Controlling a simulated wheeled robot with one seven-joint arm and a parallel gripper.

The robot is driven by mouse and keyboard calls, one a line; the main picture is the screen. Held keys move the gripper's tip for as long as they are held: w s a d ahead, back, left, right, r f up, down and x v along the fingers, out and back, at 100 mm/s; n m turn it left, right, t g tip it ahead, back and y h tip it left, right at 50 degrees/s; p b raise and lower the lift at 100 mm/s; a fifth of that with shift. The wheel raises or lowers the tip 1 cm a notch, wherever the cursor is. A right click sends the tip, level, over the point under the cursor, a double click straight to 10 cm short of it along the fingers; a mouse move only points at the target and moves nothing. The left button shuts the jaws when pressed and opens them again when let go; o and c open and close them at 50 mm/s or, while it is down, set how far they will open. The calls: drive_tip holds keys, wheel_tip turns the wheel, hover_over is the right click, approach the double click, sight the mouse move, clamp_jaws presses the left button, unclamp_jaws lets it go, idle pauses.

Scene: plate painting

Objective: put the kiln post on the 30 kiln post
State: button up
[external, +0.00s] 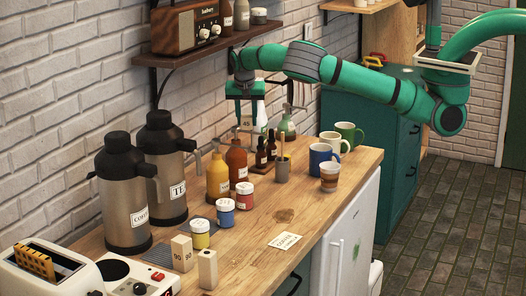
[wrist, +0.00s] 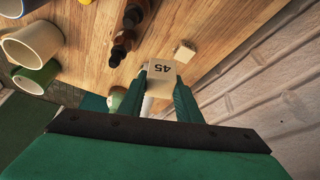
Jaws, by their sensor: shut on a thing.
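My gripper (external: 245,112) is over the far end of the wooden counter, near the wall. It is shut on a pale kiln post marked 45 (external: 246,122). In the wrist view the post marked 45 (wrist: 162,73) sits between the two green fingertips, above the counter. A smaller-looking pale block (wrist: 185,51) stands on the counter just beyond it, toward the wall. No number can be read on that block, and I cannot make it out in the external view. No post marked 30 is readable in either view.
A post marked 90 (external: 181,254) and a plain-looking pale post (external: 207,269) stand at the near end. A wall shelf (external: 205,48) is nearby.

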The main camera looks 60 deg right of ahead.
drive_tip(key=w+f, duration=0.5)
drive_tip(key=f, duration=0.1)
drive_tip(key=shift+w+d, duration=0.4)
drive_tip(key=shift+w+f, duration=0.15)
drive_tip(key=shift+f, duration=0.75)
drive_tip(key=shift+w+f, duration=0.1)
drive_tip(key=shift+f, duration=0.8)
drive_tip(key=shift+f, duration=0.15)
drive_tip(key=o, duration=1.2)
drive_tip(key=shift+v, duration=3.85)
